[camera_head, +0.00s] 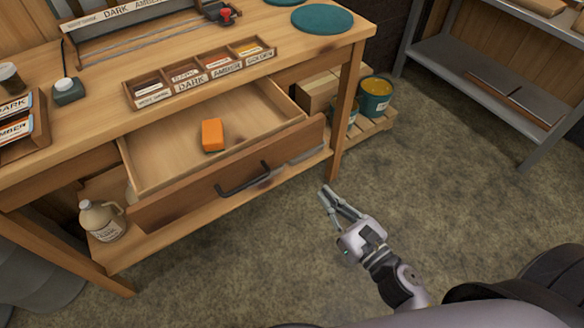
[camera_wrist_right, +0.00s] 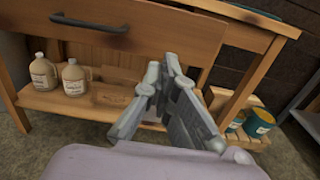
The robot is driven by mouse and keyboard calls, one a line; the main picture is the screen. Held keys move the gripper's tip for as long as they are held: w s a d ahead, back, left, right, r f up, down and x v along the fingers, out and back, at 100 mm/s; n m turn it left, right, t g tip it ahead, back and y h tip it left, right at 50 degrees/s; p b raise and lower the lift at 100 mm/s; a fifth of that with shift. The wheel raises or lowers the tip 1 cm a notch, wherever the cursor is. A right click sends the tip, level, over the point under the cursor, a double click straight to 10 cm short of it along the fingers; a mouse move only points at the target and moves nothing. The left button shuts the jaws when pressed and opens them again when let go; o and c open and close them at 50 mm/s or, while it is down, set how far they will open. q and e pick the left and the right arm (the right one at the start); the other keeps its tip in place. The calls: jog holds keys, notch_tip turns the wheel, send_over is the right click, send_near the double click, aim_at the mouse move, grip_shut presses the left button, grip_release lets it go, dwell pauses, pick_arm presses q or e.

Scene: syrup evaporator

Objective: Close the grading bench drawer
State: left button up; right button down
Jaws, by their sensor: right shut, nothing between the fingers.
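The grading bench (camera_head: 345,75) is wooden, and its drawer (camera_head: 165,208) is pulled well out. An orange block (camera_head: 212,134) lies inside the drawer. A dark bar handle (camera_head: 244,180) is fixed to the drawer front. My right gripper (camera_head: 330,193) is to the right of the drawer front, apart from it, with its fingers together and nothing between them. In the right wrist view the shut fingers (camera_wrist_right: 162,68) appear below the drawer front (camera_wrist_right: 170,30), with the handle (camera_wrist_right: 88,24) to their upper left. My left gripper is not in view.
A sorting box (camera_head: 128,101) with labelled compartments stands on the bench top above the drawer. Jugs (camera_head: 101,221) stand on the lower shelf. Buckets (camera_head: 374,98) are at the bench's right leg. A metal rack (camera_head: 450,68) stands at right. The floor in front is clear.

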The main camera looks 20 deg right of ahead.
aim_at(286, 150)
jog(key=p+x, duration=0.4)
jog(key=x, duration=0.9)
jog(key=shift+r, duration=0.15)
jog(key=shift+w+a, duration=0.15)
jog(key=shift+w, duration=0.35)
